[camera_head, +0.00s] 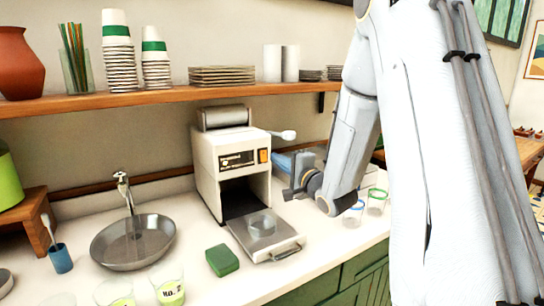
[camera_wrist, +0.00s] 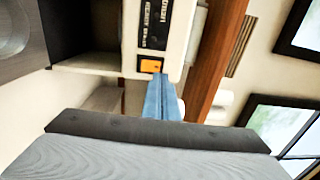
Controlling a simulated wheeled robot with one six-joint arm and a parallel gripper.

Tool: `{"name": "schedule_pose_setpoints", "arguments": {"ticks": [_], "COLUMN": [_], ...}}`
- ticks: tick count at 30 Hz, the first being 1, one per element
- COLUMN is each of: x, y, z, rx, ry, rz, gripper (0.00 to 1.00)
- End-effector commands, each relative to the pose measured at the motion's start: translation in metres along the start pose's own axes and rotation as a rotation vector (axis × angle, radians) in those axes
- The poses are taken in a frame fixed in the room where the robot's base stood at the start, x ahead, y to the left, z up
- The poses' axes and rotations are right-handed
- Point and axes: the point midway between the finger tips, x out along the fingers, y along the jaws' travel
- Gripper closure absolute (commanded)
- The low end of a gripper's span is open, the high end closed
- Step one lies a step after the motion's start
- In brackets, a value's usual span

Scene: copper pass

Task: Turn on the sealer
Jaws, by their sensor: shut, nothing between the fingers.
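The sealer (camera_head: 204,160) is a cream box machine on the counter, with a roll on top and a dark opening at the front. An orange switch (camera_head: 263,156) is at the right of its dark front panel; it also shows in the wrist view (camera_wrist: 151,65). I cannot tell whether the switch is on or off. Contact is unclear.
A white-ended lever (camera_head: 284,135) sticks out at the sealer's upper right. Clear cups with coloured rims (camera_head: 377,201) stand on the counter right of my wrist. A green block (camera_head: 222,260) and steel sink (camera_head: 134,243) are left of the tray. A loaded shelf (camera_head: 150,97) runs above.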

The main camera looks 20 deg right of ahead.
Motion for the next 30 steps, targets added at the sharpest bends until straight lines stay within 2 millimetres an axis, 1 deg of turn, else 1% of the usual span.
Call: {"name": "schedule_pose_setpoints", "arguments": {"ticks": [1,6,9,12,18,30], "x": [-0.012,-0.048,-0.065,-0.076,-0.085,-0.085], "y": [0.003,0.003,0.002,0.001,0.001,0.001], "z": [-0.001,-0.003,-0.002,-0.002,0.000,0.000], "rx": [0.000,0.001,0.001,0.001,0.002,0.002], "ry": [0.003,0.007,0.007,0.005,0.002,0.001], "rz": [-0.001,0.003,0.004,0.005,0.006,0.006], "gripper": [1.00,1.00,1.00,1.00,1.00,1.00]}}
